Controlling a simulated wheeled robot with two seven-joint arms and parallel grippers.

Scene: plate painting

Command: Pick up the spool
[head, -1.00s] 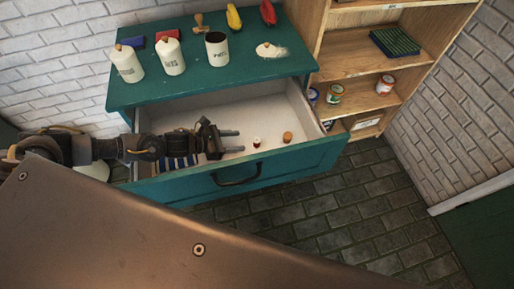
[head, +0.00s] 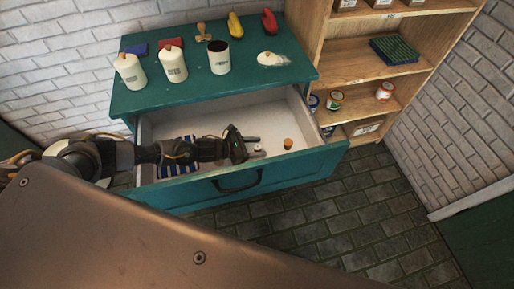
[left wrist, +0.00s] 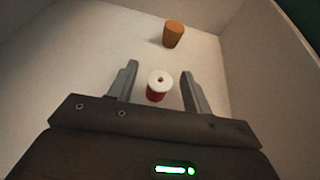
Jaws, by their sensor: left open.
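The spool (left wrist: 159,85) has a white top with a small hole and a red body. It stands upright on the drawer floor, between the open fingers of my left gripper (left wrist: 159,88) in the left wrist view, with a gap on each side. In the head view my left gripper (head: 256,147) reaches into the open drawer (head: 316,124), and the spool (head: 257,148) shows only in part at its fingertips. My right gripper is not in view.
An orange-brown cork (head: 288,144) stands in the drawer just beyond the spool. A blue-and-white striped cloth (head: 180,169) lies under my left arm. Drawer walls surround the gripper. Canisters (head: 172,66) stand on the green top. A wooden shelf (head: 357,66) stands at right.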

